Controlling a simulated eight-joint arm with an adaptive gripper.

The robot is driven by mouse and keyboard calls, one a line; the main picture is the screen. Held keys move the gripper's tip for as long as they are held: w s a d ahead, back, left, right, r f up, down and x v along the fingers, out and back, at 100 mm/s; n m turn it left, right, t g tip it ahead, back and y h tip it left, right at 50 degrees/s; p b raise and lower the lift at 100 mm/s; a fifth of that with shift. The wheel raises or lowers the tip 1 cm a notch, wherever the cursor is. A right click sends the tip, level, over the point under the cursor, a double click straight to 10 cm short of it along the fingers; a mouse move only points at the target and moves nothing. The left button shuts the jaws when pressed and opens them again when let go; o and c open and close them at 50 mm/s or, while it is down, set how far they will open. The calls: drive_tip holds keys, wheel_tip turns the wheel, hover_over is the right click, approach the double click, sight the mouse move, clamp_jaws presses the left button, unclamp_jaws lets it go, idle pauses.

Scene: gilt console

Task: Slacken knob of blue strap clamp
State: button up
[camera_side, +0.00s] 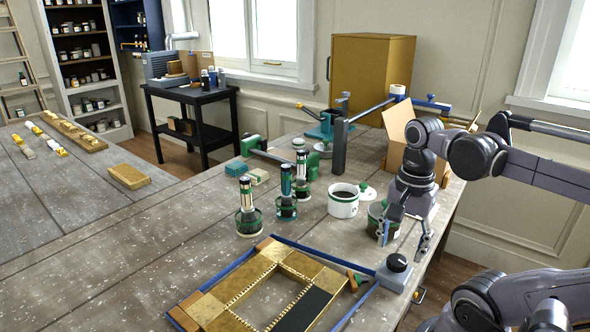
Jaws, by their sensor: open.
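The blue strap (222,281) runs around a gilt picture frame (213,304) lying on the workbench. The frame has a dark section at its lower right. The strap's grey clamp body (393,280) sits off the frame's right corner, with a round black knob (397,262) on top. My gripper (403,242) points down with its fingers apart, just above and behind the knob in the picture. I see nothing between the fingers. I cannot tell the exact gap to the knob.
A green-banded pot (376,216) stands close behind my gripper, partly hidden by it. A white pot (343,202) and several brush-topped jars (287,207) stand to the left. An open cardboard box (398,128) is behind my arm. The bench (130,262) is clear at front left.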

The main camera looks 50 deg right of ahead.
sight(398, 259)
drive_tip(key=shift+f, duration=1.6)
drive_tip(key=c, duration=1.2)
